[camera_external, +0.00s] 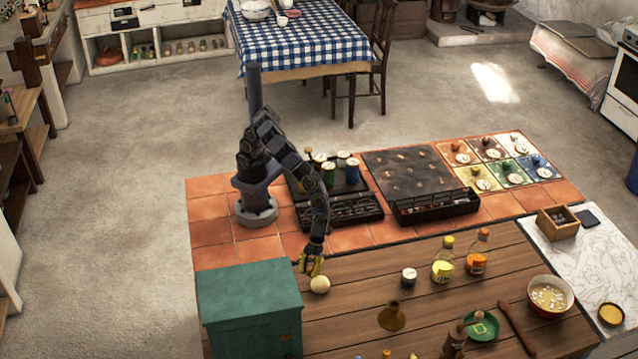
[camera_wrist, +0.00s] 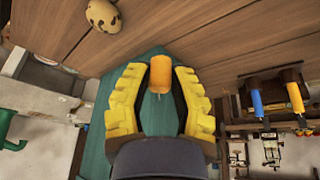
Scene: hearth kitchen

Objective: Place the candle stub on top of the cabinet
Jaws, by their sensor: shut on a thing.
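An orange candle stub (camera_wrist: 160,70) sits between the yellow fingertips of my gripper (camera_external: 311,268) in the wrist view. The fingers are shut on it, with a thin wick-like tip pointing down in that picture. In the external view the stub cannot be told apart from the yellow fingers. The teal cabinet (camera_external: 248,290) stands at the front left, its flat top bare. My gripper is just right of the cabinet's back right corner, over the wooden table edge. Teal surface also shows behind the fingers in the wrist view (camera_wrist: 147,125).
A pale egg (camera_external: 320,285) lies just below my gripper; it looks speckled in the wrist view (camera_wrist: 103,15). A small jar (camera_external: 408,278), bottles (camera_external: 443,262) and a brass-coloured funnel-like piece (camera_external: 392,317) stand farther right. Trays (camera_external: 435,207) lie behind on the tiles.

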